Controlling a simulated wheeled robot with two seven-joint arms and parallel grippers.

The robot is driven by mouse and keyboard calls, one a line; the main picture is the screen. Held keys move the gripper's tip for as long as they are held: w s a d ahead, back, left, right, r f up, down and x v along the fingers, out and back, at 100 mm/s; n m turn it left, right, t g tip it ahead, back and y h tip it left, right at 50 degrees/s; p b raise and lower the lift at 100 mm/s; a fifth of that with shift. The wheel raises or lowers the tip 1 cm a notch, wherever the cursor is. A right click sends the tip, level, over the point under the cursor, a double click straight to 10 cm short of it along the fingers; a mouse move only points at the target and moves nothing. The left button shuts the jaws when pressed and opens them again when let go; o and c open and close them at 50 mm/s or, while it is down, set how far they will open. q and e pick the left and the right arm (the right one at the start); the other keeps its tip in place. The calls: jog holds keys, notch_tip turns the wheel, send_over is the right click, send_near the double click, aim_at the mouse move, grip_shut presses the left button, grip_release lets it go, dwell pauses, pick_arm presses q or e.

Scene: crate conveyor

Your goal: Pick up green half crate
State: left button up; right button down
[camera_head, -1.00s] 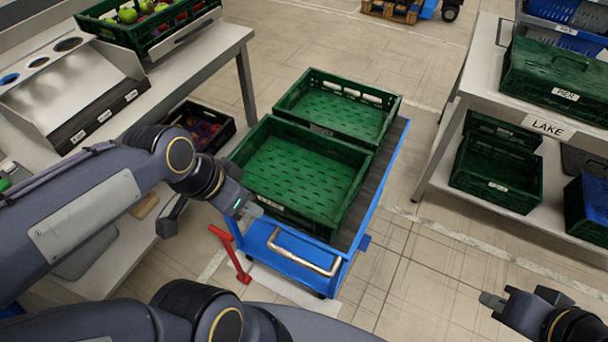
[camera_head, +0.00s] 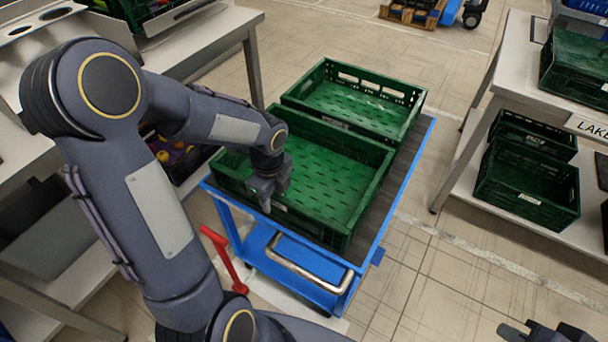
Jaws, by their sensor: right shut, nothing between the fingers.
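Two empty green crates stand one behind the other on a blue cart (camera_head: 291,248). The near crate (camera_head: 345,212) is at the front end, and the far crate (camera_head: 401,115) is behind it. I cannot tell which one is meant by the half crate. My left gripper (camera_head: 266,207) points down at the near crate's front left side, by its rim. The arm hides part of that crate's left corner. Whether its fingers are apart or touch the rim is unclear. My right gripper (camera_head: 506,331) is shut and empty at the bottom right, away from the crates.
More green crates sit on a shelf (camera_head: 526,183) at right, under a table (camera_head: 510,62) with a LAKE label. A left table (camera_head: 205,35) holds a green crate of produce. The floor right of the cart is clear.

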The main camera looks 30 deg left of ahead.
pick_arm(q)
notch_tip(320, 180, down, 2)
jog(key=shift+f, duration=0.1)
grip_shut()
dwell(0.4)
